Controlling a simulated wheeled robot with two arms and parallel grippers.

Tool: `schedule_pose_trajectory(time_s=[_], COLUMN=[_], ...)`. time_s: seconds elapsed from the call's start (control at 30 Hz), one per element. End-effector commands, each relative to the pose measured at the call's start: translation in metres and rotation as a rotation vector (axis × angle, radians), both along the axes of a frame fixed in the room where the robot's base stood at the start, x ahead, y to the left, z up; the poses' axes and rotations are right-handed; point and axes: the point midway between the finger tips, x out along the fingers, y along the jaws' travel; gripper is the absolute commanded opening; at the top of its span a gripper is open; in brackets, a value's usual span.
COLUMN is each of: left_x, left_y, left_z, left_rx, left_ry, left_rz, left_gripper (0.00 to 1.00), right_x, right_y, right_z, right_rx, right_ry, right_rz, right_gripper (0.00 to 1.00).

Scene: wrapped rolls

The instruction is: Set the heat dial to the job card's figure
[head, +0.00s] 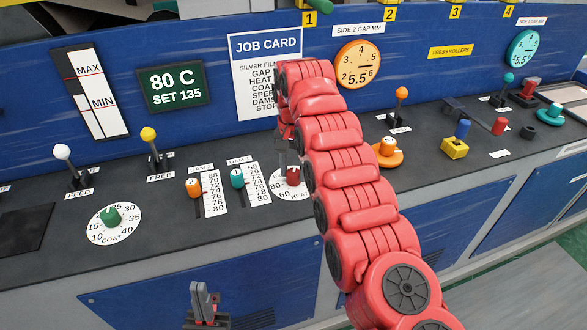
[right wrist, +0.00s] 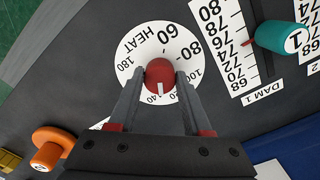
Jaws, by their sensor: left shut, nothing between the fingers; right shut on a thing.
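The red heat dial knob (right wrist: 160,72) sits on a white scale plate (right wrist: 128,52). Its white mark points between 120 and 140, nearer 140; the fingers cover some figures. My right gripper (right wrist: 159,78) is shut on the knob from both sides. In the head view the knob (head: 293,176) shows below that gripper. The job card (head: 265,47) is on the blue panel; my right arm covers its figures, including the heat figure. A display (head: 173,86) reads 80 C, SET 135. My left gripper (head: 204,296) is shut and empty, low in front of the console.
The coat dial (head: 110,215) and the orange (head: 194,187) and teal (head: 237,178) dam sliders lie left of the heat dial. Feed (head: 62,153) and free (head: 149,135) levers stand behind. An orange knob (head: 388,147) is right of my arm.

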Motion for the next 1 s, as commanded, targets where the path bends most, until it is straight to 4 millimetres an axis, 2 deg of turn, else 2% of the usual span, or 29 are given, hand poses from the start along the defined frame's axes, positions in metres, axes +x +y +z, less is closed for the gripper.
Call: schedule_pose_trajectory(time_s=[0.7, 1.0], left_x=[0.000, 0.000], left_y=[0.000, 0.000], left_z=[0.025, 0.034], left_rx=[0.000, 0.000], left_ry=[0.000, 0.000], left_rz=[0.000, 0.000], left_gripper=[0.00, 0.00], right_x=[0.001, 0.003], right_y=[0.001, 0.001], right_z=[0.003, 0.003], right_rx=[0.001, 0.003], right_ry=[-0.003, -0.005], right_rz=[-0.675, -0.908], right_gripper=[0.00, 0.00])
